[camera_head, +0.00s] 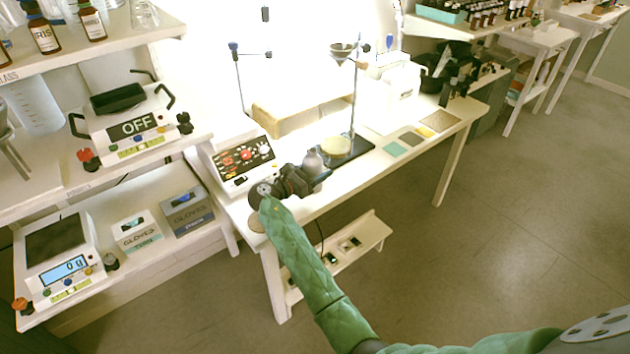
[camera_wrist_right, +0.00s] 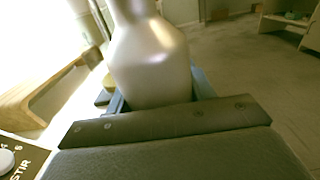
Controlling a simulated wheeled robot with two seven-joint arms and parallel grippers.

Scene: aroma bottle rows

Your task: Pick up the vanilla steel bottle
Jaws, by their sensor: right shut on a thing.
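A grey steel bottle (camera_head: 313,161) shows at the tip of my right gripper (camera_head: 304,176) over the white table (camera_head: 345,186). In the right wrist view the bottle (camera_wrist_right: 150,62) is large, upright or nearly so, with a narrow neck and sloping shoulders. My right gripper is shut on it. The fingers are mostly hidden behind the dark gripper body. No label shows on the side I see, so I cannot read vanilla on it. I cannot tell whether its base touches the table. My left gripper is not in view.
A control panel box (camera_head: 240,162) stands left of my right gripper. A stand with a funnel (camera_head: 343,50) and a yellowish dish (camera_head: 336,147) are just behind the bottle. Coloured squares (camera_head: 412,138) lie to the right.

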